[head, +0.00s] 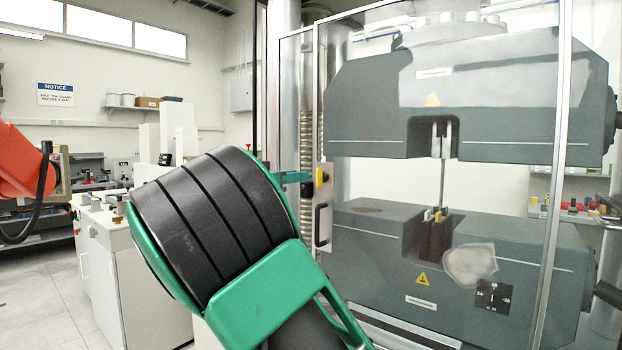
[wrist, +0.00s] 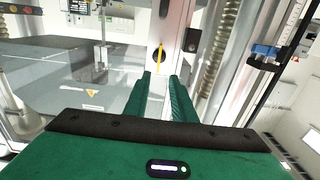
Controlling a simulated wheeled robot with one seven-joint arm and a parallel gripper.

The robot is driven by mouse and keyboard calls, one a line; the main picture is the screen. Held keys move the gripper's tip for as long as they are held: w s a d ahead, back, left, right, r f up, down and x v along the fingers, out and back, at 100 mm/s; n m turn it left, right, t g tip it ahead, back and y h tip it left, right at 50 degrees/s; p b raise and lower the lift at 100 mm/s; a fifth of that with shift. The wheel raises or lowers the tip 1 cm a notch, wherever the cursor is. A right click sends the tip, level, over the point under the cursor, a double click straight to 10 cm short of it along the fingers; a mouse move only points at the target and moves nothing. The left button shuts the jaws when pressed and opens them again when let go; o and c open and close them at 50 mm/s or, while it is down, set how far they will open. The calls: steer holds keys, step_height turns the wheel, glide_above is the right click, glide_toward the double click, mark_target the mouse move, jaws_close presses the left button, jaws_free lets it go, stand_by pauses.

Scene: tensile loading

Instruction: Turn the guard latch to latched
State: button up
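The guard latch shows in the head view as a small yellow piece (head: 320,177) on the left edge of the clear guard door, above the door handle (head: 322,225). In the wrist view the latch's yellow lever (wrist: 159,57) stands about upright on a dark round base. My gripper (wrist: 161,76) is open, with two green fingers pointing at the latch and a gap between them. The lever shows just beyond the fingertips, in line with the gap. In the head view my green gripper (head: 297,177) is close to the latch's left, partly hidden by my arm. I cannot tell whether they touch.
The clear guard (head: 564,130) stands before the grey testing machine (head: 440,100), whose jaws hold a thin upright specimen (head: 443,180). A dark block (wrist: 192,40) sits right of the latch in the wrist view. A white cabinet (head: 130,270) stands to the left.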

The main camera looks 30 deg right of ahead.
mark_target(321, 178)
steer(key=x, duration=0.9)
steer(key=shift+s+f, duration=0.1)
steer(key=shift+a, duration=0.1)
jaws_close()
